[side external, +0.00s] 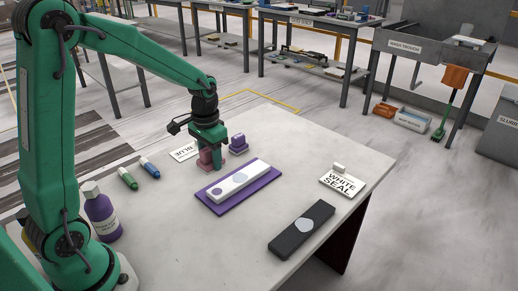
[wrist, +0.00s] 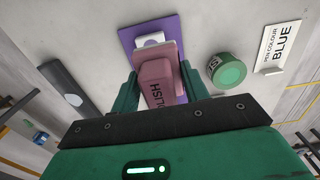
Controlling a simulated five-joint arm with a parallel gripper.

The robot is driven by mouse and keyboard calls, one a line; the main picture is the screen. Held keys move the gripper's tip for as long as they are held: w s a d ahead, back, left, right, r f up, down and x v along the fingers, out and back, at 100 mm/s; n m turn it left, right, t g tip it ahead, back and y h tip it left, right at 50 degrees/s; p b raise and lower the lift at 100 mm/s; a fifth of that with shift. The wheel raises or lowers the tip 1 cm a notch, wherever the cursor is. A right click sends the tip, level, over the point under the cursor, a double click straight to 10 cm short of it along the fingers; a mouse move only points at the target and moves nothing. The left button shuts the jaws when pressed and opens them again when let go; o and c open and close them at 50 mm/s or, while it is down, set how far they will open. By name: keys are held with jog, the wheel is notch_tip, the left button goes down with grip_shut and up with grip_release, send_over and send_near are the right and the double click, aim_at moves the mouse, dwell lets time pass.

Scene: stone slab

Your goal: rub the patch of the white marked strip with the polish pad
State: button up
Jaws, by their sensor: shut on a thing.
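My gripper (side external: 209,148) is shut on the pink polish pad (side external: 206,160), low over the slab behind and left of the purple mat (side external: 241,199). I cannot tell whether the pad touches the slab. The white strip (side external: 256,169) lies on that mat, with a purple-grey round patch (side external: 217,191) near its left end and a paler patch around its middle. In the wrist view, the pad (wrist: 158,70) sits between the green fingers, its lettering partly visible. It hides most of the strip there; a white end (wrist: 149,41) shows on the mat (wrist: 127,40).
A purple block (side external: 237,144) stands right of my gripper. A dark bar (side external: 301,230) with a pale patch lies in front. A WHITE SEAL card (side external: 342,183) is at right, a BLUE card (side external: 184,152) behind.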

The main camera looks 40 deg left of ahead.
aim_at(248, 173)
jog(key=w, duration=0.1)
jog(key=w+d, duration=0.1)
jog(key=w, duration=0.3)
jog(key=shift+d+f, duration=0.15)
jog(key=shift+d, duration=0.15)
jog(key=shift+f, duration=0.15)
jog(key=shift+f, duration=2.8)
jog(key=shift+f, duration=1.05)
jog(key=shift+w, duration=0.15)
jog(key=shift+w+r, duration=0.1)
jog(key=shift+w, duration=1.6)
jog(key=shift+w, duration=0.1)
jog(key=shift+w+f, duration=0.15)
jog(key=shift+w, duration=0.7)
jog(key=shift+w+f, duration=0.1)
jog(key=shift+w, duration=0.7)
